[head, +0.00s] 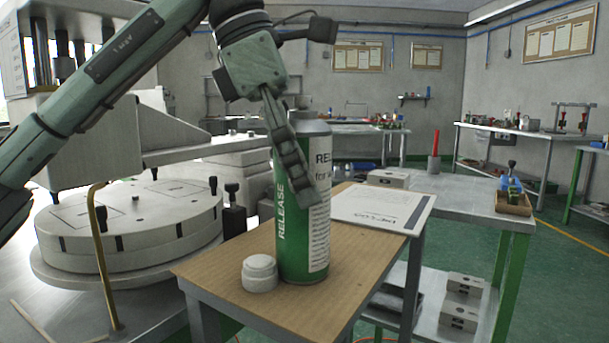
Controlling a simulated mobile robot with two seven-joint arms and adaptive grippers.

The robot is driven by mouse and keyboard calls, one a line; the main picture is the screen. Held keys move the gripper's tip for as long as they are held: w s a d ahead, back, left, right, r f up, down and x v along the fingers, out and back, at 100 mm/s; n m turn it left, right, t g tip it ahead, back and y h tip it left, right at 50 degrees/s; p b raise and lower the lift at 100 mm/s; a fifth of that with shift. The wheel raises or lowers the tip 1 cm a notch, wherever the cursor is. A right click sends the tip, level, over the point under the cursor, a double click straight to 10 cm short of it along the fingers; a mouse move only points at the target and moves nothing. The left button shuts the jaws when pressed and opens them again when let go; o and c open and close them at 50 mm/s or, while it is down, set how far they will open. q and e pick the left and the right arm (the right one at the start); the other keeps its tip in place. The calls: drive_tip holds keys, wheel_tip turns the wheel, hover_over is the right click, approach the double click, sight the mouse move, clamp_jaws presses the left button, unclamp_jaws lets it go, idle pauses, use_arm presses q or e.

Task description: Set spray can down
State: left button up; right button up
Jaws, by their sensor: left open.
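The spray can (310,235), green with a white label and a grey top, stands upright on the wooden top of the small table (225,267). Its white cap (260,274) sits on the wood just left of its base. My left gripper (312,112) is open at the upper part of the can. One finger hangs down in front of the can and hides part of its label; the other is spread high to the right. I cannot tell whether the near finger touches the can. My right gripper is out of view.
A round white mould machine (130,225) stands close on the left, with a bent brass rod (103,255). Green floor is free at the right.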

use_arm(q)
drive_tip(key=v, duration=0.7)
drive_tip(key=shift+p, duration=0.4)
drive_tip(key=p+v, duration=0.1)
drive_tip(key=v, duration=0.3)
drive_tip(key=shift+a+r, duration=0.2)
drive_tip(key=shift+r, duration=0.15)
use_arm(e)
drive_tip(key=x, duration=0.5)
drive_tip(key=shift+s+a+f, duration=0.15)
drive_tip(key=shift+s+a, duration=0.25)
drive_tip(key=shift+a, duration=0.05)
